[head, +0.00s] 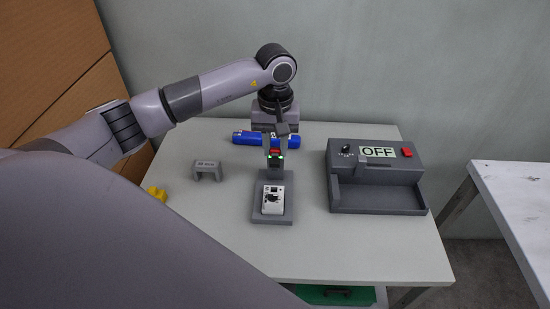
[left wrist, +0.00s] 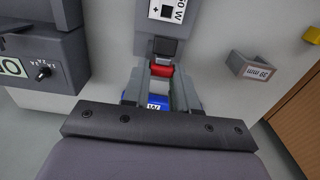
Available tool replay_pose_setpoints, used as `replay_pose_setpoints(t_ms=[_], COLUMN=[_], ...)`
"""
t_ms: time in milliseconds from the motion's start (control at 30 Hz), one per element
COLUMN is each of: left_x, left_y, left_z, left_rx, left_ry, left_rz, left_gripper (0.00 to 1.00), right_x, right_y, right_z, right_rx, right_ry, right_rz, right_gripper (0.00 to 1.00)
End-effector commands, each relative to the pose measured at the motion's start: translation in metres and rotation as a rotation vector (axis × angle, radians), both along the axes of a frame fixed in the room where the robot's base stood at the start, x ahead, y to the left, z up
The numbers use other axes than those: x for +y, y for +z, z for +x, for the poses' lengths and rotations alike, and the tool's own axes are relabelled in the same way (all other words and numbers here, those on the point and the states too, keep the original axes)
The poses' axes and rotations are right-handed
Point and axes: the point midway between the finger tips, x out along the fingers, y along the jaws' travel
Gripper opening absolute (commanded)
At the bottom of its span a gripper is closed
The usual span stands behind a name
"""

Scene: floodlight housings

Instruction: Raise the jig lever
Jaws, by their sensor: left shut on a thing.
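The grey jig (head: 272,214) stands near the middle of the table, with a white labelled block (head: 273,200) on its base. My left gripper (head: 276,149) comes down from above and is shut on the red lever. In the left wrist view, the red lever (left wrist: 161,70) sits between the two fingers (left wrist: 161,78), next to a dark block of the jig. The lever's angle is hard to tell. My right gripper is not in view.
A blue cylinder (head: 250,137) lies behind the jig. A grey bracket-shaped gauge (head: 208,171) and a yellow piece (head: 157,193) are at the left. A dark grey tester box (head: 376,199) with an OFF display stands at the right. A white table (head: 512,195) is farther right.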

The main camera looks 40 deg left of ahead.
Motion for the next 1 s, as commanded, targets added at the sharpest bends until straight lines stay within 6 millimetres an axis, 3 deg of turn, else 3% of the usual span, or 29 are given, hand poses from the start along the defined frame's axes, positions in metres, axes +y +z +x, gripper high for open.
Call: replay_pose_setpoints(t_ms=[1000], left_x=[0.0036], left_y=[-0.0007], left_z=[0.0051], left_rx=[-0.006], left_ry=[0.003], left_rz=[0.002], left_gripper=[0.11], right_x=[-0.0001], right_y=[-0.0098], right_z=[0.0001], right_rx=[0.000], right_ry=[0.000], right_rz=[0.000], right_gripper=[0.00])
